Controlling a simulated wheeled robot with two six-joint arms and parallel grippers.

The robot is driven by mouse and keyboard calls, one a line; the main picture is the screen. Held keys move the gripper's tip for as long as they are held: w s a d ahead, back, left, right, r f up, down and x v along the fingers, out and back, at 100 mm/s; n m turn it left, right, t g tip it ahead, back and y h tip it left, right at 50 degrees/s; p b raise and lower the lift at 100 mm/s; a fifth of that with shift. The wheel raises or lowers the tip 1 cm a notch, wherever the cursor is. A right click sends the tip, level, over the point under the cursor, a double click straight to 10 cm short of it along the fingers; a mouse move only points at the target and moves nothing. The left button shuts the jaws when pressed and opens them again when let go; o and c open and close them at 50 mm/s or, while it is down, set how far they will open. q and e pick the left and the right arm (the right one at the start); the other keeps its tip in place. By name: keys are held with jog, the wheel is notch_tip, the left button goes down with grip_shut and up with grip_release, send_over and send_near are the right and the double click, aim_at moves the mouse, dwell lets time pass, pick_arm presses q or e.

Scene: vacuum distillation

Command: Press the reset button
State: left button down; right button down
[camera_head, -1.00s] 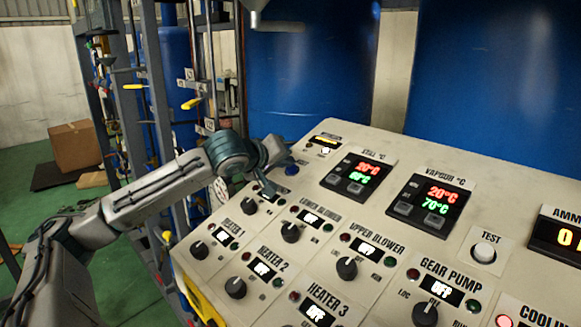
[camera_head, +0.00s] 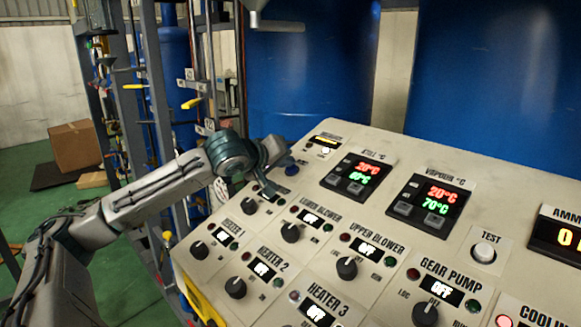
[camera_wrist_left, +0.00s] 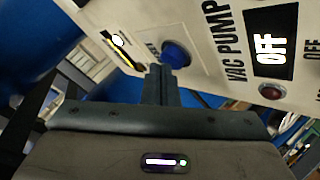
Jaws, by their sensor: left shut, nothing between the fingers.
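The reset button is a round blue button (camera_head: 291,170) at the far left corner of the sloped control panel (camera_head: 400,262). In the left wrist view the blue button (camera_wrist_left: 176,54) sits on a pale plate with a partly hidden label, beside the VAC PUMP display (camera_wrist_left: 271,42). My left gripper (camera_head: 283,166) is at that corner, close beside the button. In the left wrist view its fingers (camera_wrist_left: 160,72) are shut and empty, with the tips just below the button in the picture. I cannot tell whether they touch it. My right gripper is not in view.
Several black knobs, such as the nearby one (camera_head: 291,232), stand up from the panel. Temperature displays (camera_head: 357,174) and a white TEST button (camera_head: 484,251) lie to the right. Blue tanks (camera_head: 310,75) stand behind, and a pipe frame (camera_head: 150,110) stands behind my left arm.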

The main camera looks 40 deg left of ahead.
pick_arm(q)
jog(key=shift+w+f, duration=0.1)
jog(key=shift+f, duration=0.3)
dwell(0.4)
jog(key=shift+r, duration=0.85)
jog(key=shift+s+r, duration=0.35)
jog(key=shift+r, duration=0.4)
jog(key=shift+s+r, duration=0.4)
jog(key=shift+r, duration=0.4)
jog(key=shift+s+r, duration=0.35)
jog(key=shift+r, duration=0.4)
jog(key=shift+a, duration=0.1)
